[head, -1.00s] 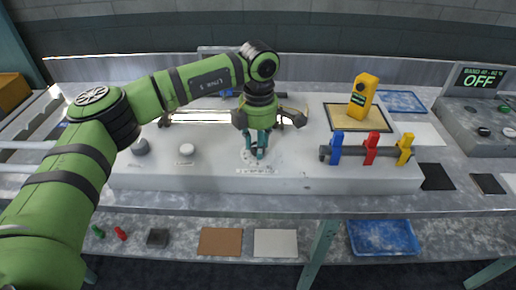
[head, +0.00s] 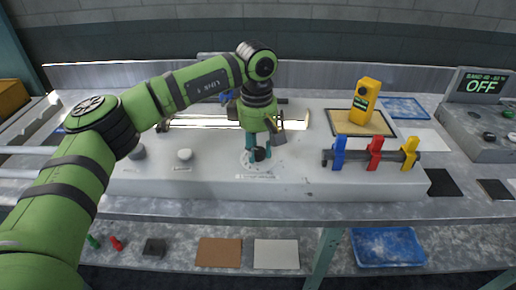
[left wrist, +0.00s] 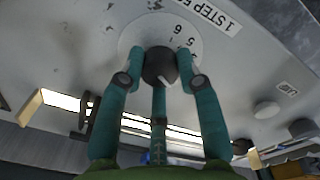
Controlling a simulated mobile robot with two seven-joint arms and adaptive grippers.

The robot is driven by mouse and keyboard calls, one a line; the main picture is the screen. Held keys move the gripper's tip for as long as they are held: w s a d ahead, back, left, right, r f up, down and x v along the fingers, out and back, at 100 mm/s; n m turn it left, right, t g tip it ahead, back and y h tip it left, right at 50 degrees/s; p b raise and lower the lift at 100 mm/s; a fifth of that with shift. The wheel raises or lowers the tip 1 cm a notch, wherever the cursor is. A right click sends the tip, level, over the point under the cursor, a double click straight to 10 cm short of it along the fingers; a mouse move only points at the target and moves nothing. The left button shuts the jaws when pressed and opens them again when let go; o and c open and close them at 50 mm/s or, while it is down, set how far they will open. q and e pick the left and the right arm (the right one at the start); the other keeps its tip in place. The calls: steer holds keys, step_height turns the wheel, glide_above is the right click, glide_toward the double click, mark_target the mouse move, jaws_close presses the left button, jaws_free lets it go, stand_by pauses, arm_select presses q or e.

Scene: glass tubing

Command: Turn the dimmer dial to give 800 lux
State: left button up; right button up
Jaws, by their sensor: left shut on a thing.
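The dimmer dial (head: 259,155) is a small black knob on a round numbered scale on the front of the pale grey bench unit. My left gripper (head: 262,151) comes down on it from above, with its teal fingers shut on the knob. In the left wrist view, the fingertips press on both sides of the dial (left wrist: 158,65), whose white mark points down and slightly right. Scale figures including 5 and 6 show beside it; others are covered. A yellow handheld meter (head: 366,95) stands on a tan pad; its reading is too small to tell. My right gripper is not in view.
A lit tube (head: 200,122) glows behind the gripper. Two round knobs (head: 184,155) sit to the left. Blue, red (head: 374,153) and yellow clamps hang on a bar at the right. A console (head: 482,85) at far right reads OFF.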

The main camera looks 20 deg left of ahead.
mark_target(257, 151)
arm_select(q)
steer(key=shift+m, duration=0.4)
steer(key=o, duration=1.1)
steer(key=shift+o, duration=0.2)
step_height(257, 151, up, 12)
steer(key=shift+s, duration=0.2)
steer(key=shift+f, duration=0.1)
